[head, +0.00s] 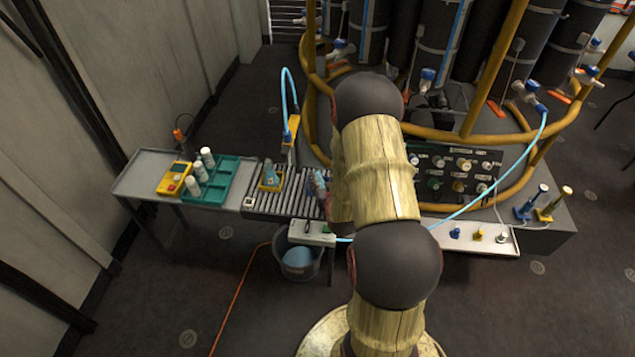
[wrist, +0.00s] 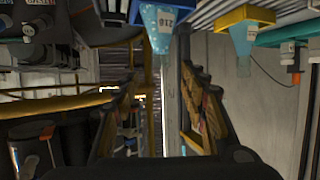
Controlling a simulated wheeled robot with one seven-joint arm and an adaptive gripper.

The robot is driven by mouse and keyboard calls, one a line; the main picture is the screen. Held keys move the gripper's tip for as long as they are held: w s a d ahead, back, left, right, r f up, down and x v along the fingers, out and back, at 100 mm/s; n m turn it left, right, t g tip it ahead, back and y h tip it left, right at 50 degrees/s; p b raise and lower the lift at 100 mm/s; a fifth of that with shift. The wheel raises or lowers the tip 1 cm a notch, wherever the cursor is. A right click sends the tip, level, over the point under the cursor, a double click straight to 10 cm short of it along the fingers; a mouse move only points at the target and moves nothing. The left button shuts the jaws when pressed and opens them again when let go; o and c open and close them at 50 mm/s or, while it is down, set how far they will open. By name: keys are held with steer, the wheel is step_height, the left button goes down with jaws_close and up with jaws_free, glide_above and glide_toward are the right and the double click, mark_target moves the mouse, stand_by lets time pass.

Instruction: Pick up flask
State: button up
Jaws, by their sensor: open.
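A light blue flask (wrist: 150,18) with a white number label shows inverted at the top of the wrist view, its narrow neck pointing down the picture. My gripper (wrist: 157,78) is open, with its two fingers on either side of the line of that neck. I cannot tell whether either finger touches it. A second bluish flask (wrist: 243,32) with a yellow collar is to the right, outside the fingers. In the head view, one flask (head: 269,174) stands in yellow on the roller conveyor, and another flask (head: 320,183) is partly hidden by my arm. My gripper is hidden there.
The roller conveyor (head: 290,205) adjoins a grey bench with a teal tray (head: 222,187), several white-capped bottles and a yellow device (head: 172,181). A grey bucket (head: 300,266) stands below. A black control panel (head: 455,175) and yellow rails are to the right.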

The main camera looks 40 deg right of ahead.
mark_target(318, 169)
steer(key=b+x, duration=0.3)
steer(key=x, duration=0.3)
steer(key=shift+w+f, duration=0.3)
steer(key=shift+f, duration=0.05)
steer(key=shift+w+d, duration=0.2)
steer(key=shift+w, duration=0.05)
steer(key=shift+c, duration=0.3)
jaws_close()
